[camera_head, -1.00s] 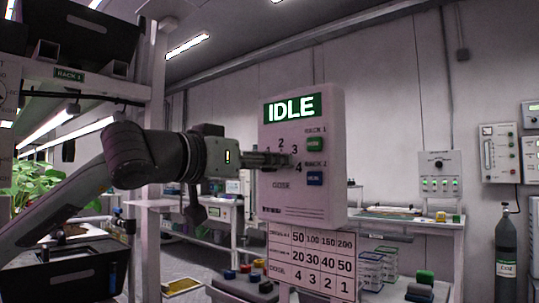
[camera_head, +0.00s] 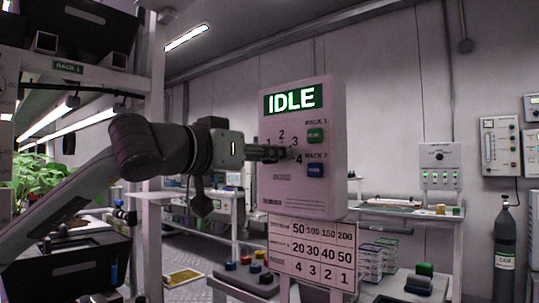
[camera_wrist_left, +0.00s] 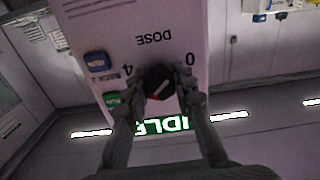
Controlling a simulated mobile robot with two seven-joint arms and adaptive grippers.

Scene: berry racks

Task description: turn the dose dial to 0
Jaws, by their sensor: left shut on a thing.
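The dose dial (camera_wrist_left: 160,82) is a dark round knob with a light and red mark, low on a white control box (camera_head: 335,130). In the left wrist view the box appears upside down, with "DOSE", a 4 left of the dial and a 0 right of it. The mark lies at a slant; I cannot tell which number it points to. My left gripper (camera_head: 284,153) is shut on the dial, one finger on each side, as the left wrist view (camera_wrist_left: 160,92) shows. In the head view the gripper hides most of the dial. My right gripper is out of view.
The box has a green "IDLE" display (camera_head: 292,98), a green button (camera_head: 315,135) and a blue button (camera_head: 315,170). A number chart (camera_head: 312,256) hangs below. A plant rack (camera_head: 150,90) stands left; a gas cylinder (camera_head: 505,240) stands right.

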